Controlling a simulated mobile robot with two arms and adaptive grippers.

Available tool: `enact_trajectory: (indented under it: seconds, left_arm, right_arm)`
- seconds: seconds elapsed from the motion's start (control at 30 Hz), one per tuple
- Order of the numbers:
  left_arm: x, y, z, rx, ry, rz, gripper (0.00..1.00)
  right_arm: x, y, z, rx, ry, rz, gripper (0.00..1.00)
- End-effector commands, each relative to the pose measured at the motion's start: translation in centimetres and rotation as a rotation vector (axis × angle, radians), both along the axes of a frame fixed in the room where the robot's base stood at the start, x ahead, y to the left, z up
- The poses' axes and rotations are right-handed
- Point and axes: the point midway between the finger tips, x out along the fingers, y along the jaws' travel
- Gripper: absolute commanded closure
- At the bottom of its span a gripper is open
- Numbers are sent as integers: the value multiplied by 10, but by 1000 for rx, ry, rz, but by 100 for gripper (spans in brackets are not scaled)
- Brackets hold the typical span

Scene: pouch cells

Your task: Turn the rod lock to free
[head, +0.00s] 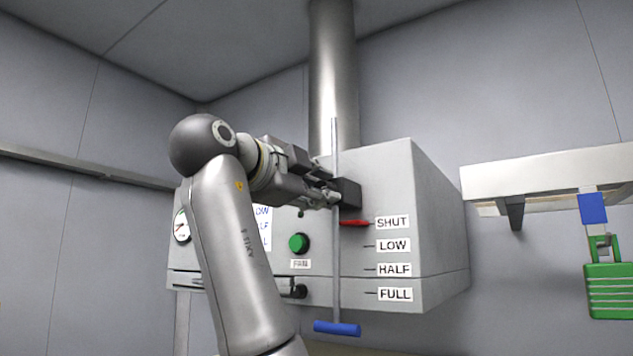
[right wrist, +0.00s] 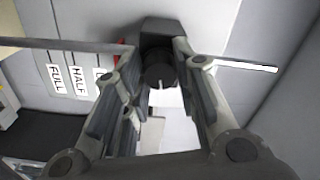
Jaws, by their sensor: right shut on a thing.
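The rod lock is a black block (head: 350,193) on the front of the grey metal box, with a dark round knob that shows in the right wrist view (right wrist: 159,72). A pale line on the knob points down in that view. My right gripper (head: 331,196) is shut on the knob, one finger on each side; it also shows in the right wrist view (right wrist: 158,70). The thin grey rod (head: 337,270) runs upright by the lock and ends in a blue handle (head: 337,328). A red pointer (head: 354,223) stands at the SHUT label (head: 392,222). My left gripper is out of view.
The grey box (head: 440,220) carries LOW, HALF and FULL labels, a green fan button (head: 298,243), a gauge (head: 181,225) and a black knob (head: 300,291). A pale shelf (head: 550,170) and a green padlock-like piece (head: 610,290) are at right.

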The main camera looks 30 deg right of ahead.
Motion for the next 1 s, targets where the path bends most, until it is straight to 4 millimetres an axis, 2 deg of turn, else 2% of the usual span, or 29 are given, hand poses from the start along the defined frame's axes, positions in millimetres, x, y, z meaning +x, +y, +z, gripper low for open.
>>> enact_trajectory:
  seconds: [0.4, 0.9, 0.93, 1.0]
  left_arm:
    - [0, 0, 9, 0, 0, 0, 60]
    - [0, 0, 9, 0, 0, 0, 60]
    - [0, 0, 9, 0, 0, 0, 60]
    - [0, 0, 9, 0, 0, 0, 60]
  right_arm:
    - [1, 0, -1, 65, -149, 0, 97]
    - [1, 0, -2, 73, -166, 0, 97]
    - [1, 0, -2, 73, -166, 0, 72]
    - [1, 0, -2, 73, -166, 0, 63]
